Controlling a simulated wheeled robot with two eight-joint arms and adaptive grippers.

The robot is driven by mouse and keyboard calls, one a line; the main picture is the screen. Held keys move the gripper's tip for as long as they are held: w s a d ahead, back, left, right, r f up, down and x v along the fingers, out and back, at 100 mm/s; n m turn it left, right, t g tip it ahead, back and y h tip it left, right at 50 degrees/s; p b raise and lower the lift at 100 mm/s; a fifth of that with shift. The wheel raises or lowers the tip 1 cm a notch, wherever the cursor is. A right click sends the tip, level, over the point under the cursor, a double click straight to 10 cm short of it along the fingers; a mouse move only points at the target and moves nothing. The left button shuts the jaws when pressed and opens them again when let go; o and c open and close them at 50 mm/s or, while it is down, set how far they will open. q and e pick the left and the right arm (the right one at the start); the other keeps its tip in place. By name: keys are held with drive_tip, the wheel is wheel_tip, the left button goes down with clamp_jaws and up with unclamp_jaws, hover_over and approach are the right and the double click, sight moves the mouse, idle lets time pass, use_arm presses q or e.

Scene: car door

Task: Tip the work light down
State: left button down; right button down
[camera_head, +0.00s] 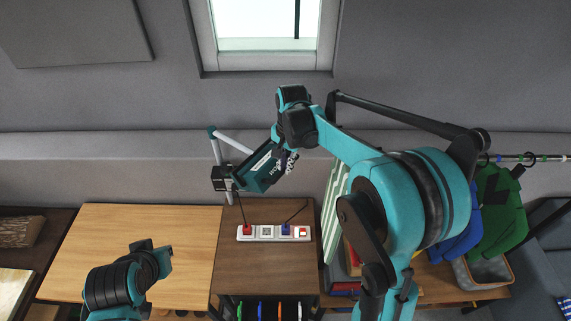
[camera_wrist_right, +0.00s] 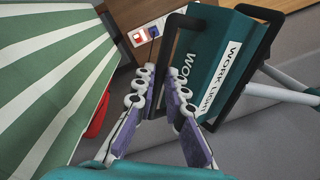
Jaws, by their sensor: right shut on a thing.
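The work light (camera_head: 262,170) is a teal box with a white label and a black frame, tilted on a pale tubular stand (camera_head: 218,150) behind the small brown table. In the right wrist view the work light (camera_wrist_right: 214,50) shows its "WORK LIGHT" label and a black handle frame (camera_wrist_right: 172,40). My right gripper (camera_head: 290,163) is at the light's right side. In the right wrist view its segmented fingers (camera_wrist_right: 163,82) are closed on the near bar of the black frame. The fingertips are partly hidden there.
A white power strip (camera_head: 270,232) with red and blue plugs lies on the brown table (camera_head: 266,267). A green-and-white striped panel (camera_head: 335,205) stands beside my right arm. Green and blue bags (camera_head: 500,205) hang at right.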

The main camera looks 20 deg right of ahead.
wheel_tip(320, 180, down, 6)
drive_tip(key=t+y+b, duration=0.2)
drive_tip(key=t+b, duration=0.1)
drive_tip(key=b, duration=0.4)
drive_tip(key=shift+s, duration=0.15)
drive_tip(key=c, duration=1.6)
unclamp_jaws()
drive_tip(key=shift+d, duration=0.1)
drive_tip(key=shift+s+d, duration=0.1)
